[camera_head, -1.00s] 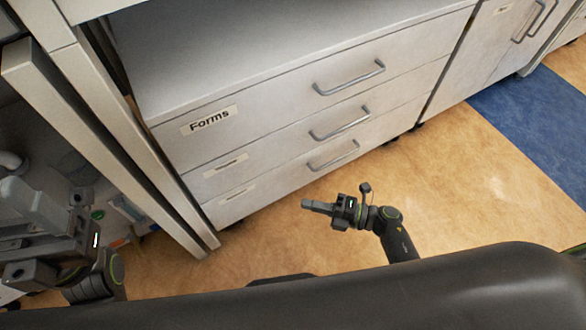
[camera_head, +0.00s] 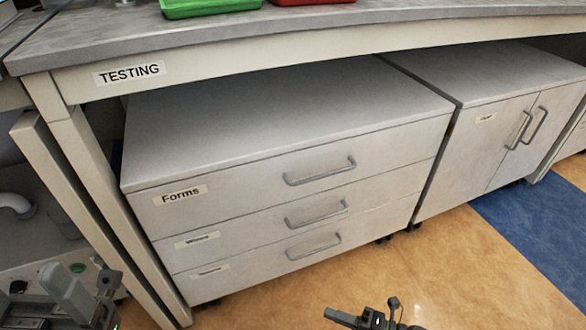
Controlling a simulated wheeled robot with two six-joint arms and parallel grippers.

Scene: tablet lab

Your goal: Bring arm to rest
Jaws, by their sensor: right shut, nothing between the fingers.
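My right gripper (camera_head: 345,317) shows at the bottom edge, right of the middle, over the tan floor. Its fingers are shut with nothing between them. It is apart from the drawer cabinet. My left gripper (camera_head: 68,290) shows in the lower left corner, in front of the table's leg area. Its fingers point up, and the picture does not show clearly whether they are open. Most of both arms lies below the frame.
A drawer cabinet (camera_head: 290,115) labelled Forms stands under the TESTING table (camera_head: 330,47), all drawers shut. A two-door cabinet (camera_head: 480,150) stands to its right. Green (camera_head: 205,6) and red (camera_head: 310,1) trays are on the table. The floor (camera_head: 450,270) at the lower right is clear.

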